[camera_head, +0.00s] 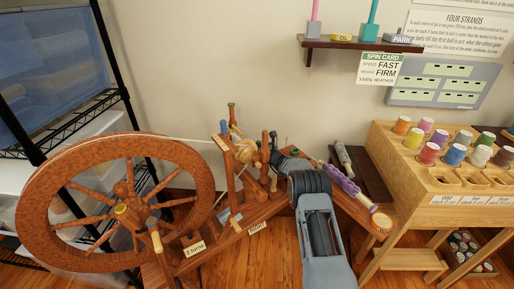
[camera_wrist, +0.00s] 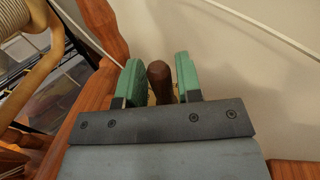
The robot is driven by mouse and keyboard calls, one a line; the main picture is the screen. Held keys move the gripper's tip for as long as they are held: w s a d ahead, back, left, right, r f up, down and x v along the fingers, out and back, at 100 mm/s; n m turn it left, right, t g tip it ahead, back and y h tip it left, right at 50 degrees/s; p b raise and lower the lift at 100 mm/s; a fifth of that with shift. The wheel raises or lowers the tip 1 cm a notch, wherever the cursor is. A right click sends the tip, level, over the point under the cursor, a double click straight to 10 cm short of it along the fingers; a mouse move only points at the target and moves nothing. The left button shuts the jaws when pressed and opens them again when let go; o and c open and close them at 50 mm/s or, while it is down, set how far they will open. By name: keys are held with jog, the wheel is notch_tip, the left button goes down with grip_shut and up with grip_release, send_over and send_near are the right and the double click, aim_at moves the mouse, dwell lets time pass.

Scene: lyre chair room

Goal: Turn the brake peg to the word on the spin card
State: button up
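The spin card (camera_head: 381,69) hangs on the wall below a shelf and reads speed FAST, brake FIRM, yarn HEATHER. The spinning wheel (camera_head: 40,187) stands at the left, with its upright wooden parts on a sloping bench. My gripper (camera_head: 279,152) is at these parts, right of the wheel; its tips are hard to make out there. In the wrist view, its green fingers (camera_wrist: 160,78) stand on either side of a dark brown round-topped peg (camera_wrist: 159,78). Narrow gaps seem to show beside the peg. I cannot read any brake marking at the peg.
A wooden spool rack (camera_head: 446,186) with several coloured spools stands at the right. A purple-wound wooden piece (camera_head: 343,180) lies just right of my arm. A wall shelf (camera_head: 355,43) is above. A small label (camera_head: 257,228) on the bench is too small to read surely.

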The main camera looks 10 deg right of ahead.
grip_shut()
jog(key=shift+f+h+b, duration=0.1)
jog(key=shift+h+b, duration=0.2)
jog(key=shift+b, duration=0.25)
jog(key=shift+m+t+h+b, duration=0.45)
jog(key=shift+m+t+h, duration=0.05)
jog(key=shift+m+h, duration=0.2)
jog(key=shift+o, duration=1.6)
grip_release()
jog(key=p+v, duration=0.3)
jog(key=v, duration=1.1)
